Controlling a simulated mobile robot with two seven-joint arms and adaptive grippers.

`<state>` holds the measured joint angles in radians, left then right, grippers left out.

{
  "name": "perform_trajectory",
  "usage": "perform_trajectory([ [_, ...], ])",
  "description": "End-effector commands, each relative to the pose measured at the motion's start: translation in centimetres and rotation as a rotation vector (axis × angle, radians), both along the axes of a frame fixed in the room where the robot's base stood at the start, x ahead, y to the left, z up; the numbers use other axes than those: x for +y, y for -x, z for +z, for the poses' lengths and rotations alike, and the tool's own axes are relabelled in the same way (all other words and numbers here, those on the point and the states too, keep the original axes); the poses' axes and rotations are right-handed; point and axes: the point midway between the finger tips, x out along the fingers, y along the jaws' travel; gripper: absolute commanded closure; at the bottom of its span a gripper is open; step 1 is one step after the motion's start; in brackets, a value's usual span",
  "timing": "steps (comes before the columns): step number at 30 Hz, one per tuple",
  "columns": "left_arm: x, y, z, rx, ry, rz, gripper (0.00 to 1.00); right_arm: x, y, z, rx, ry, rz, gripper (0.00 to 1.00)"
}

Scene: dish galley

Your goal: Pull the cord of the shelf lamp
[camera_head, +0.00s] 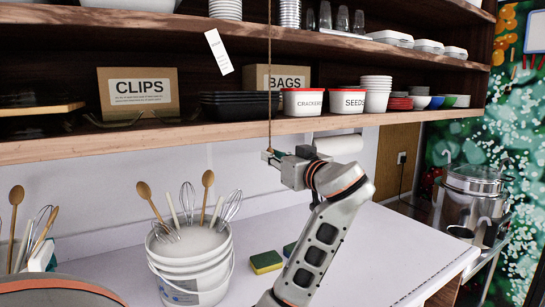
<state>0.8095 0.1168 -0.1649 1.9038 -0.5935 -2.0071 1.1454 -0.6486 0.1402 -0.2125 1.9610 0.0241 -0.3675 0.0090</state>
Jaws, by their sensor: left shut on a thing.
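The lamp cord (269,75) is a thin brown line hanging straight down from the top of the picture, in front of the shelves. The lamp itself is not in view. My left gripper (269,156) is just below the lower shelf's front edge, at the bottom of the cord. It is shut on the cord's lower end, and its jaws hide whatever is at that end. My right gripper is not in view.
The lower shelf (220,135) holds a CLIPS box (138,92), a BAGS box (285,77), red-lidded tubs and bowls. On the counter (385,250) stand a white bucket of utensils (190,265) and a sponge (266,262). The counter's right side is clear.

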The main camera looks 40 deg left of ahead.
Motion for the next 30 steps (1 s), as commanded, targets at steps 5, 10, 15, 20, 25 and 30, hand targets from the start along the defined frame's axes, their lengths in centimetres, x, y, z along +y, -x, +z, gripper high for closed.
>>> perform_trajectory([
  [5, 0.0, 0.0, -0.4, 0.0, 0.001, -0.001, 0.96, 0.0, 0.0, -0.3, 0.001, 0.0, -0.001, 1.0],
  [10, 0.0, 0.0, -1.0, 0.0, 0.001, -0.001, 0.96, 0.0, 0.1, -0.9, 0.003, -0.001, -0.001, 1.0],
  [15, 0.0, 0.0, -1.7, 0.001, 0.001, 0.0, 0.96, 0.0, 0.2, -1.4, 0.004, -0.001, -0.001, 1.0],
  [20, 0.0, 0.0, -1.7, 0.001, 0.0, 0.0, 0.96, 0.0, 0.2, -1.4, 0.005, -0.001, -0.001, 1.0],
  [25, -0.1, 0.0, -1.3, 0.0, 0.001, -0.001, 0.96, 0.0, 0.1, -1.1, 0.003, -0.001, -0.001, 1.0],
  [30, 0.0, 0.0, -0.7, 0.001, 0.002, 0.0, 0.96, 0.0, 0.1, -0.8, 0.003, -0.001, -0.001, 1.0],
])
